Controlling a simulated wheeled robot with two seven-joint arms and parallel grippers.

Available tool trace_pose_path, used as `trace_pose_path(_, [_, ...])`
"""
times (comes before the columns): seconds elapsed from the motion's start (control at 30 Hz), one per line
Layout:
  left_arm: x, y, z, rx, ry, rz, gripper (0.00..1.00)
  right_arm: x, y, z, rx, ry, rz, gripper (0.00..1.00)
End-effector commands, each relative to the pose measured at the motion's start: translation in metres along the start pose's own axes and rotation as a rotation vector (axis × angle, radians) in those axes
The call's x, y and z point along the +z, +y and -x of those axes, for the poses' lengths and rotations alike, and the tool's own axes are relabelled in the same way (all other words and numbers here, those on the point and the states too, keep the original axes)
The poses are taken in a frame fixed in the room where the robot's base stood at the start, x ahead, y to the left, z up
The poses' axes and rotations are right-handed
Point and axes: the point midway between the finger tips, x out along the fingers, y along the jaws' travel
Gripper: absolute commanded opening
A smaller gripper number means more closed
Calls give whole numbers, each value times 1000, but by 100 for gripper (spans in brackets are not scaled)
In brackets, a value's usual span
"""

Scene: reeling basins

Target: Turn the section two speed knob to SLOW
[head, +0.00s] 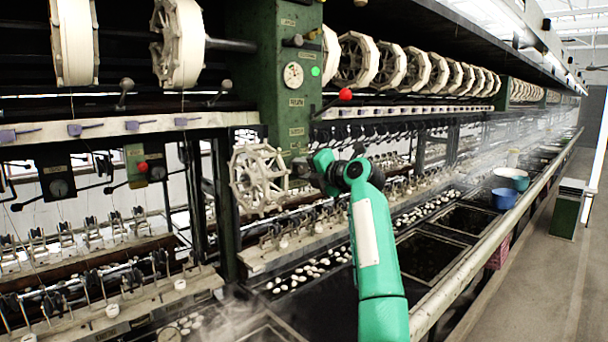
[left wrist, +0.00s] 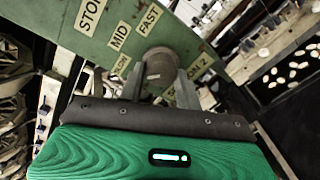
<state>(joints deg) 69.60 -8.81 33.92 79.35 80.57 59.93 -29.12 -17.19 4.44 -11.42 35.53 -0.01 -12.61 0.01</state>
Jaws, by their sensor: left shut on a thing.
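The speed knob (left wrist: 160,68) is a round grey-brown knob on a green panel (left wrist: 190,40) in the left wrist view. A further label (left wrist: 121,65) is partly hidden, and a partly covered one reads "...ION 2" (left wrist: 187,90). My left gripper (left wrist: 161,82) is shut on the knob, one finger on each side. Which label the knob points to cannot be told. In the head view my left gripper (head: 308,172) is at the lower part of the green column (head: 262,60), hiding the knob. My right gripper is not in view.
A pale spoked reel (head: 259,180) stands just left of my gripper. A red-tipped lever (head: 345,95) is above it. Steaming basins with white cocoons (head: 310,268) lie below.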

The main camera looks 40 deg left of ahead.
Motion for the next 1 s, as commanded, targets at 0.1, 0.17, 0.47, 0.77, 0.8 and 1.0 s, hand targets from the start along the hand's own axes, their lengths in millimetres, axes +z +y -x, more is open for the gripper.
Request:
trace_pose_path(0.1, [-1, -3, -1, -6, 1, 14, 11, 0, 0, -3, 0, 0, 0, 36])
trace_pose_path(0.17, [-1, -2, -1, -5, 0, 18, 11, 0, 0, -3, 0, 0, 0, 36])
trace_pose_path(0.47, [1, 1, -1, -1, -3, 22, 11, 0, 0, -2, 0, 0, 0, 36])
trace_pose_path(0.77, [1, 3, -1, 2, -4, 23, 56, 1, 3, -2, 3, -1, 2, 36])
trace_pose_path(0.8, [1, 3, -1, 2, -4, 23, 56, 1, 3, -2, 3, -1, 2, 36])
trace_pose_path(1.0, [1, 2, 5, 2, -5, 23, 56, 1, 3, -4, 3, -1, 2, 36])
